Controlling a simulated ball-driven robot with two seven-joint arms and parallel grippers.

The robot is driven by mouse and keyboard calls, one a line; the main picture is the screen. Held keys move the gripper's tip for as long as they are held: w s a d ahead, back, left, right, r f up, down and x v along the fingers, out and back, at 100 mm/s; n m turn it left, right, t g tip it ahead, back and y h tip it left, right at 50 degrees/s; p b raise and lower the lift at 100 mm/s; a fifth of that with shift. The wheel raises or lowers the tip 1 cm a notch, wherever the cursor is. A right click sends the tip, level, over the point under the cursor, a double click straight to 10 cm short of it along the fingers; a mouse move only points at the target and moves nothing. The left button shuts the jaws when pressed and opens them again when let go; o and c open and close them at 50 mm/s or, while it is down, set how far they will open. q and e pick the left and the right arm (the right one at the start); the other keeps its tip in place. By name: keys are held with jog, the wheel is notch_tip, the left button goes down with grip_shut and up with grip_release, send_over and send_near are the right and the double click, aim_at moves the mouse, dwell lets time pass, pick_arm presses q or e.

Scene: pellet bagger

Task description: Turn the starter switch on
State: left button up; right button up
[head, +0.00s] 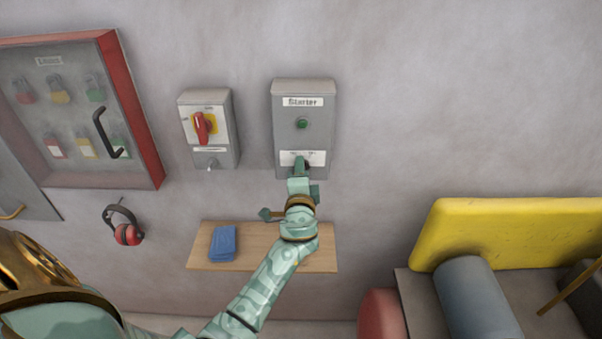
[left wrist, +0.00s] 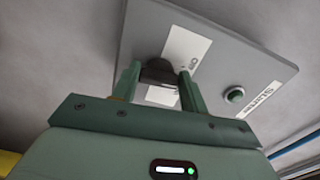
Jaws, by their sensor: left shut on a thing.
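The starter box (head: 303,105) is a grey wall box labelled "Starter" with a round green button or lamp (head: 302,124) in its middle. It also fills the left wrist view (left wrist: 190,22), with the green round part (left wrist: 234,95) to the right. The starter switch is a dark knob (left wrist: 158,72) over a white label plate low on the box. My left gripper (head: 301,166) is at that plate, and in the left wrist view its two fingers (left wrist: 157,80) are shut on the knob from both sides. The gripper mostly hides the knob in the head view. My right gripper is not in view.
Left of the starter hangs a grey isolator box (head: 226,145) with a red handle (head: 203,128). A lock cabinet (head: 158,150) and red ear defenders (head: 128,234) hang further left. Below is a wooden shelf (head: 270,262) with a blue cloth-like item (head: 223,243). A yellow machine part (head: 510,230) stands at right.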

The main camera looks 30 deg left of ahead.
pick_arm(q)
jog(key=shift+r+m+p, duration=0.15)
jog(key=shift+m+p, duration=0.75)
jog(key=shift+m, duration=2.7)
jog(key=o, duration=0.8)
jog(key=shift+o, duration=0.9)
